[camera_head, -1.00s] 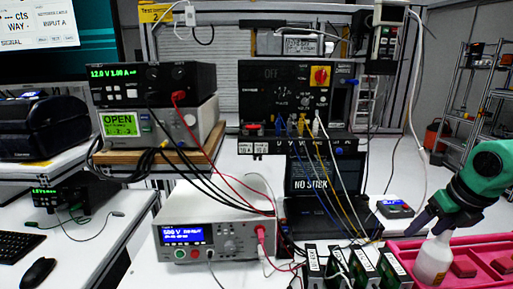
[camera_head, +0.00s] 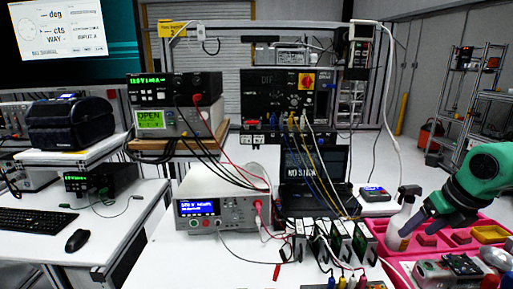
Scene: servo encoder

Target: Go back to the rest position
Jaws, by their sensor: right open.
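My right gripper (camera_head: 418,220) comes in from the right on a green and grey arm. The bottle stands upright in or at the near-left part of the pink tray (camera_head: 462,222). I cannot tell whether the fingers touch it; nothing shows held between them. My left gripper is not in view.
Several small drive modules (camera_head: 340,243) stand just left of the tray. A bench meter (camera_head: 222,205) and a laptop (camera_head: 315,165) sit on the white table, with cables hanging across. Shelves (camera_head: 465,110) stand far right.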

